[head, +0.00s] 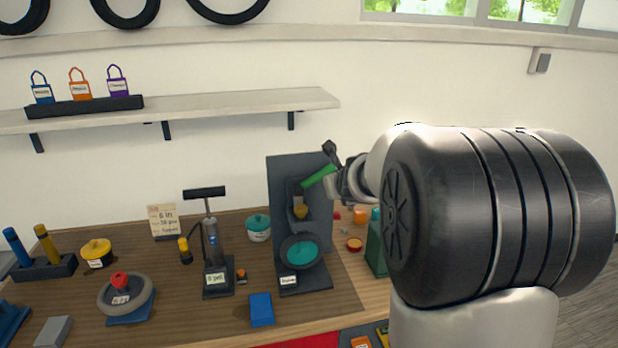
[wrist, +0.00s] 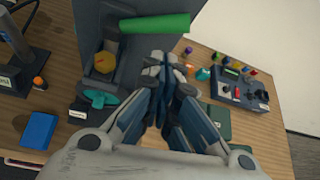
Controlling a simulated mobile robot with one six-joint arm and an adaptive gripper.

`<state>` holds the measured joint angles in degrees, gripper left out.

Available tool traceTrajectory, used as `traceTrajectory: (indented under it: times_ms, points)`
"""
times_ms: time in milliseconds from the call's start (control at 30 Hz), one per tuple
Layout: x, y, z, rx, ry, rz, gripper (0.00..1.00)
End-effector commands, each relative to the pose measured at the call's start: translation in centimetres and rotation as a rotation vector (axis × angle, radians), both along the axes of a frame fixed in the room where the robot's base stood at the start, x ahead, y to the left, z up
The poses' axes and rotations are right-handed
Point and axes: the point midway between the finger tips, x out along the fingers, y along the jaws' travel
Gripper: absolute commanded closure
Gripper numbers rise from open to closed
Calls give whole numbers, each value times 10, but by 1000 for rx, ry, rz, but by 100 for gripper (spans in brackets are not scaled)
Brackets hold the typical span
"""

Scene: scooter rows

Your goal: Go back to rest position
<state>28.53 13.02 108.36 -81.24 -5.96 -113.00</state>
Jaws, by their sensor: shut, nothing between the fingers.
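My gripper (wrist: 165,65) is shut and empty in the wrist view, its fingertips together. It is above the right part of the workbench (head: 350,290), close to a dark upright panel stand (head: 285,180). A green cylinder (wrist: 155,24) juts from the panel just past the fingertips; it also shows in the head view (head: 319,176). A yellow knob (wrist: 103,62) sits on the panel's front, with a teal part (wrist: 98,98) below it. In the head view my arm hides much of the right side, and the gripper is seen only in part.
A floor pump (head: 212,245), a blue block (head: 261,309) and a small tyre on a stand (head: 125,293) are on the bench. A control box (wrist: 238,92) with knobs stands at the bench's right. A wall shelf (head: 200,106) holds small padlock-like items.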

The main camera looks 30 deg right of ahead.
Motion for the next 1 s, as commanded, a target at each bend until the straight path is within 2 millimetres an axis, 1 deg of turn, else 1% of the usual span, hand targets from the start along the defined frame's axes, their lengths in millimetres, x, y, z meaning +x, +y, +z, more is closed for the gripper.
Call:
traceTrajectory:
  times_ms: [167, 233, 267, 367, 400, 467, 500, 567, 600, 667, 700, 767, 800, 900, 1000]
  points:
    - [0, 0, 0, 2, -1, -2, 100]
    - [-3, 3, 5, 27, -16, -28, 100]
    - [-5, 5, 8, 53, -29, -52, 100]
    - [-23, 20, 27, 213, -114, -204, 100]
    - [-34, 29, 35, 314, -164, -293, 100]
    - [-58, 45, 45, 493, -243, -450, 100]
    - [-77, 57, 48, 629, -298, -564, 100]
    - [-107, 77, 47, 835, -372, -740, 100]
    - [-128, 91, 44, 972, -415, -858, 100]
    - [-161, 114, 35, 1174, -468, -1040, 100]
    - [-184, 131, 26, 1304, -494, -1165, 100]
    - [-218, 157, 12, 1489, -520, -1361, 100]
    - [-239, 175, 2, 1594, -529, -1488, 100]
    - [-285, 215, -21, 1789, -523, -1784, 100]
    - [-320, 246, -38, 1893, -499, -2023, 100]
